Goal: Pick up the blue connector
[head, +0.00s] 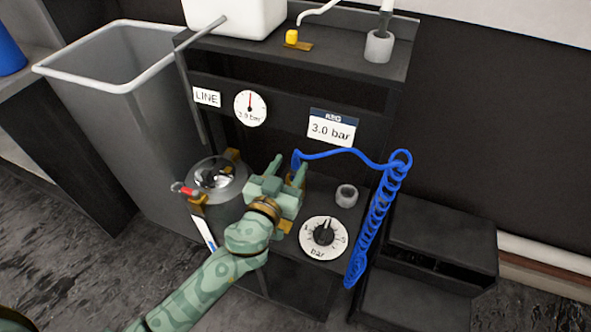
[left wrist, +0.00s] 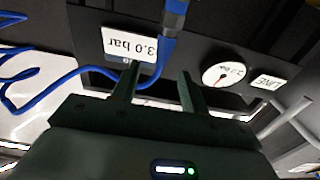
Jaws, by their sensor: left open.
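The blue connector (head: 296,160) is at the left end of the blue hose (head: 335,154), in front of the dark cabinet. In the left wrist view the connector (left wrist: 174,18) is at the top, with the hose curving down from it behind the fingers. My left gripper (head: 288,169) is close to the connector, its fingers pointing toward the cabinet. In the left wrist view the gripper (left wrist: 160,72) is open, and nothing appears gripped. The connector shows beyond the fingertips there. I cannot tell the exact gap. My right gripper is not in view.
The hose coil (head: 374,225) hangs at the cabinet's right. A metal pot (head: 218,178) stands left of my gripper. A regulator dial (head: 323,237) and grey ring (head: 346,195) are on the lower shelf. A "3.0 bar" sign (head: 332,130) and gauge (head: 250,108) are behind. A grey bin (head: 125,110) stands left.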

